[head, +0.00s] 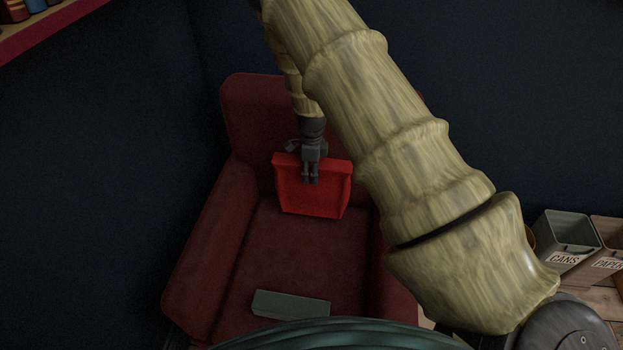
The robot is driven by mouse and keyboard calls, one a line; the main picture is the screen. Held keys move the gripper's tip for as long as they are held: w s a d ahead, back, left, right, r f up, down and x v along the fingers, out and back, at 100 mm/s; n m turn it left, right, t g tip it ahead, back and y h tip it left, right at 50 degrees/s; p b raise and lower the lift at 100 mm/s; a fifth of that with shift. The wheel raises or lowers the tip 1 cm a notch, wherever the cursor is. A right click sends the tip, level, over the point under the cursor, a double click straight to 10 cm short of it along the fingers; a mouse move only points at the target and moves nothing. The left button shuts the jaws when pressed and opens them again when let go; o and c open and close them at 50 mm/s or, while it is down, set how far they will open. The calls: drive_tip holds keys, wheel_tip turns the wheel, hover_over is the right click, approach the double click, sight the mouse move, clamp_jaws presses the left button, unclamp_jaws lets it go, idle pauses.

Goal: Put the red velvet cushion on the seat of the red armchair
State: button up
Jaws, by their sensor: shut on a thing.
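The red velvet cushion (313,198) is bright red and roughly square. My gripper (311,180) is shut on its upper edge, and the cushion hangs upright below the fingers. The red armchair (252,110) is darker red and faces me, with its backrest behind the cushion. The cushion is over the back part of the seat (265,255); I cannot tell whether its lower edge touches the seat. My arm hides the chair's right side in part.
A grey-green flat block (290,305) lies on the front of the seat. Bins labelled CANS (566,241) and PAPER (608,262) stand at the right. A red shelf (45,35) with books is at the upper left. Dark walls stand behind the chair.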

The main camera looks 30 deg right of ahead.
drive_tip(key=shift+f, duration=1.75)
drive_tip(key=shift+f, duration=0.2)
drive_tip(key=o, duration=1.6)
drive_tip(key=shift+r, duration=0.15)
wheel_tip(320, 180, up, 12)
drive_tip(key=shift+b, duration=0.45)
